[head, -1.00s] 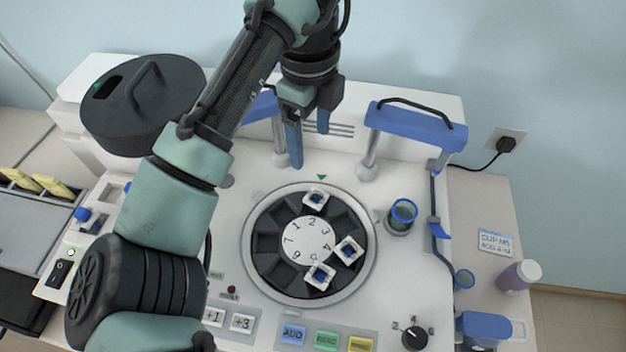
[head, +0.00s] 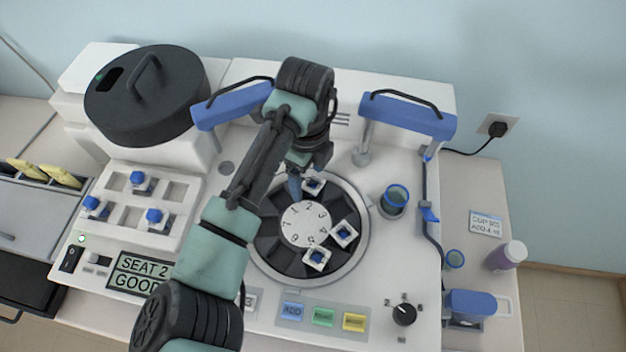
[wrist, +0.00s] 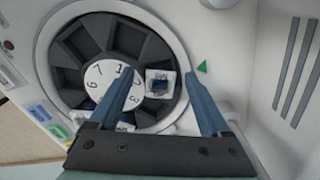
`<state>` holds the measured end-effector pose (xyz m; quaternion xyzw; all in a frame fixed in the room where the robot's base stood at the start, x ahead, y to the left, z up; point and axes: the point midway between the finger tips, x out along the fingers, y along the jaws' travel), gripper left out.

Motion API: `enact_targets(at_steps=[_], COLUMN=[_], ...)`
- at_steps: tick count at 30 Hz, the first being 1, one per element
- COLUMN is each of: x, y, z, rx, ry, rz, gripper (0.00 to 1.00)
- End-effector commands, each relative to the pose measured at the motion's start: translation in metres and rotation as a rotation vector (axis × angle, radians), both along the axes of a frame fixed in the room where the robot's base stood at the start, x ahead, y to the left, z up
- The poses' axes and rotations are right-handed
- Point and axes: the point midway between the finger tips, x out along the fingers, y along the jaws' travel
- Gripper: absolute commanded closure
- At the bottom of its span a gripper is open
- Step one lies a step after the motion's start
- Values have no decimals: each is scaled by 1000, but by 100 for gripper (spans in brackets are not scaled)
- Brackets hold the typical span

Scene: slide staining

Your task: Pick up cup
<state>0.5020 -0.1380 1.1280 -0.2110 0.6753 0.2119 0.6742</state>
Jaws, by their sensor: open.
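Three small white square cups with dark blue centres sit in the dark round carousel (head: 268,235). One cup (head: 314,185) is at its back, one (head: 345,233) at the right and one (head: 317,259) at the front right. My gripper (wrist: 162,76) is open and empty, pointing down over the back of the carousel. In the wrist view, the back cup (wrist: 159,84) shows between my two blue fingers, with a gap on each side. Whether the fingertips are level with it I cannot tell. In the head view, one finger shows just left of this cup.
A blue-rimmed green beaker (head: 394,200) stands right of the carousel. Blue-topped posts (head: 407,115) with black handles rise behind it. A black lidded drum (head: 147,100) is at the back left. A left tray (head: 125,215) holds blue-knobbed pieces. A display (head: 140,275) reads "SEAT 2 GOOD".

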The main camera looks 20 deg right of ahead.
Motion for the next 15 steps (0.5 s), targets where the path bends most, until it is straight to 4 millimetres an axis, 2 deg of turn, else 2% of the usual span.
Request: enact_targets(at_steps=[7,8,15], x=[0,0,0], y=[0,0,0], z=[-3,-3,-3], rx=[0,0,0], ry=[-1,-1,-1], rz=[0,0,0], gripper=[19,22,66])
